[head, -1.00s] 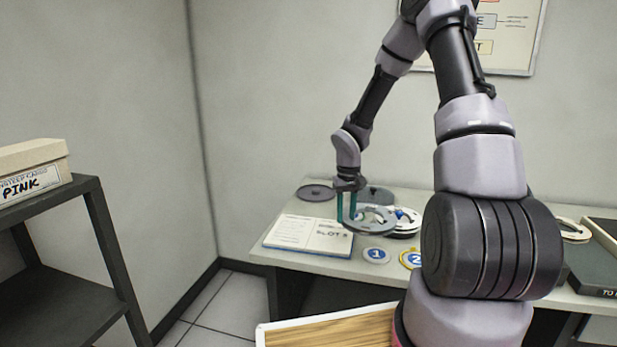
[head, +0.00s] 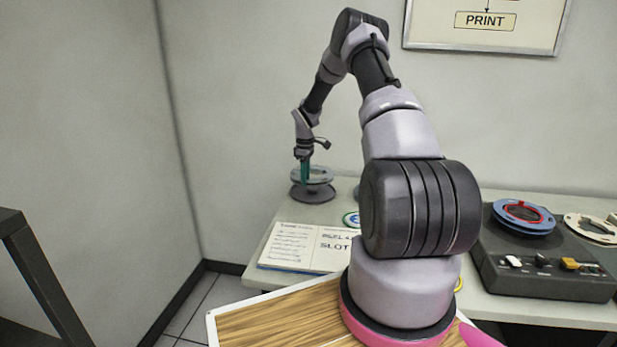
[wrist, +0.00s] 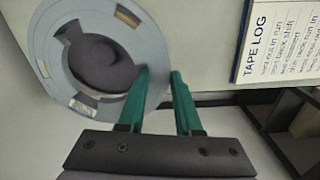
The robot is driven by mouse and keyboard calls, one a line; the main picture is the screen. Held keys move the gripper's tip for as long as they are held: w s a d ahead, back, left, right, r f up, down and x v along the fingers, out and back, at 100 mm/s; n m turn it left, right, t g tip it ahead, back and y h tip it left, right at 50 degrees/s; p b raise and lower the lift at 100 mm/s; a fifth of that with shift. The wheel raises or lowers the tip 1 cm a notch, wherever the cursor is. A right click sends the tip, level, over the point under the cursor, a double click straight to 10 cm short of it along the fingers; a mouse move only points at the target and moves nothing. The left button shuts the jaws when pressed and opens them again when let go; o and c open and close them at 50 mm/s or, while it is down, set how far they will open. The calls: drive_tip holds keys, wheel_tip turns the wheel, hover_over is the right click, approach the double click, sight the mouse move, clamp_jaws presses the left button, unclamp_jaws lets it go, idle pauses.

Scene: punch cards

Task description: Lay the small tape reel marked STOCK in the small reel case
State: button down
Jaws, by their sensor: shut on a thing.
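My gripper (head: 305,180) is shut on the rim of a pale grey reel (head: 321,174) at the table's back left. In the wrist view the teal fingers (wrist: 160,74) are at the right edge of the reel (wrist: 45,45). No STOCK marking is readable on it. A dark round case (head: 313,195) lies under the reel, which looks roughly level and over it. In the wrist view, dark surface (wrist: 100,62) shows through the reel's openings. I cannot tell whether reel and case touch.
An open tape log (head: 300,247) lies in front on the table; it also shows in the wrist view (wrist: 281,40). A tape machine (head: 545,268) with a blue reel (head: 523,216) stands right. My arm hides the middle of the table. A dark shelf (head: 40,270) stands left.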

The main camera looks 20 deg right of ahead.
drive_tip(key=w+d+n, duration=0.2)
hover_over(310, 201)
drive_tip(key=shift+w+f, duration=0.15)
drive_tip(key=shift+f, duration=2.75)
drive_tip(key=shift+f, duration=1.2)
drive_tip(key=c, duration=0.5)
unclamp_jaws()
drive_tip(key=c, duration=0.4)
drive_tip(key=shift+o, duration=0.2)
wheel_tip(310, 201, up, 9)
